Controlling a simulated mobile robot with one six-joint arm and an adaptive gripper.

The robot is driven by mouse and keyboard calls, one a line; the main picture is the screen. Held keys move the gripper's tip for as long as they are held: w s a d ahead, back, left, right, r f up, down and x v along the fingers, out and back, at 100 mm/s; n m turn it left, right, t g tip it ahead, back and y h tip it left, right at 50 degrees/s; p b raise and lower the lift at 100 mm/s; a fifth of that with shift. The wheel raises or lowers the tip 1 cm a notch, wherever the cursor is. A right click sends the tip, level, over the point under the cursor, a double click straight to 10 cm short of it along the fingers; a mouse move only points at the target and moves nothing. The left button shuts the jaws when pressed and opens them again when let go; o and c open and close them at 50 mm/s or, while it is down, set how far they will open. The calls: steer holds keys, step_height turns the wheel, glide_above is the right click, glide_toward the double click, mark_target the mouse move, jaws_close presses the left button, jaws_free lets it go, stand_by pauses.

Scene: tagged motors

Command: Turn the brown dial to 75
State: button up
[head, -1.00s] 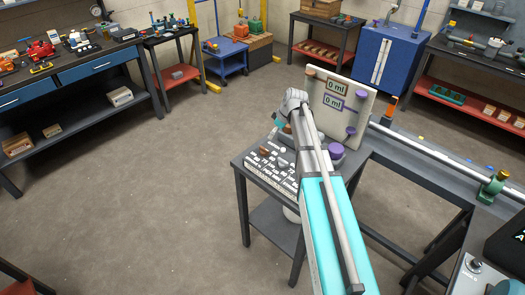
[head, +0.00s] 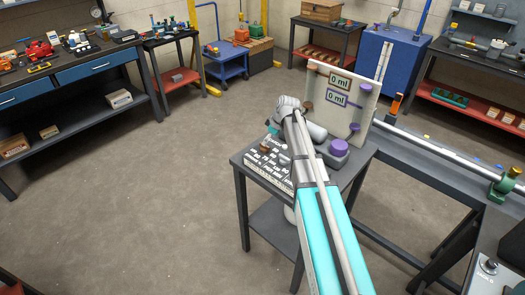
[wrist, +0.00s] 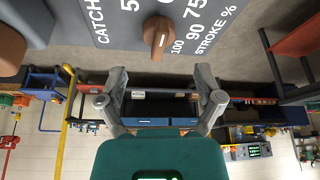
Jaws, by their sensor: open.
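The brown dial (wrist: 158,33) shows at the top of the wrist view, on a grey plate with a printed scale; 100, 90 and 75 stand to its right above "STROKE %". Its white mark points downward in that view, close to the 100 side. My gripper (wrist: 160,84) is open and empty, its two fingers spread below the dial in the picture and apart from it. In the head view my gripper (head: 271,130) is over the small table's left side, largely hidden by my wrist. A brown knob (head: 265,149) shows just below it.
An upright panel (head: 366,100) with two readouts of 0 ml stands behind the arm. A purple knob (head: 339,147) sits right of my arm. Open floor (head: 150,200) lies left of the table.

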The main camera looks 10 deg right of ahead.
mark_target(266, 147)
steer(key=shift+b+x, duration=2.2)
steer(key=shift+x, duration=0.5)
steer(key=shift+c, duration=0.3)
steer(key=c, duration=1.1)
steer(key=shift+a, duration=0.45)
steer(key=shift+d+f, duration=0.1)
steer(key=shift+d, duration=0.05)
jaws_close()
steer(key=shift+s+d, duration=0.15)
steer(key=shift+d, duration=0.05)
jaws_free()
steer(key=shift+s+d, duration=0.1)
steer(key=shift+d, duration=0.15)
